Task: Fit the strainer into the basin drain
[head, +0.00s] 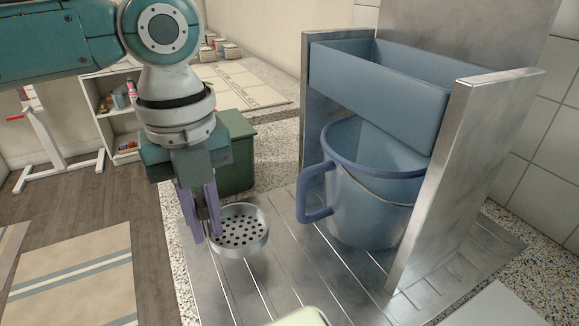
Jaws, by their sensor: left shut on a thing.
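My left gripper (204,232) points down near the middle of the view. Its purple fingers are shut on the left rim side of the strainer (242,230), a shallow round metal cup with dark holes in its floor. The strainer hangs roughly level, over the left part of the slatted metal surface (262,282); I cannot tell its exact height. No drain opening can be made out. A blue rectangular basin (385,92) sits between metal side panels to the right, and its floor is hidden. My right gripper is not in view.
A blue bucket (372,195) with a side handle stands under the blue basin, right of the strainer. The right metal panel (465,170) rises beside it. A green box (238,160) stands behind my gripper. A pale green object (303,318) shows at the bottom edge.

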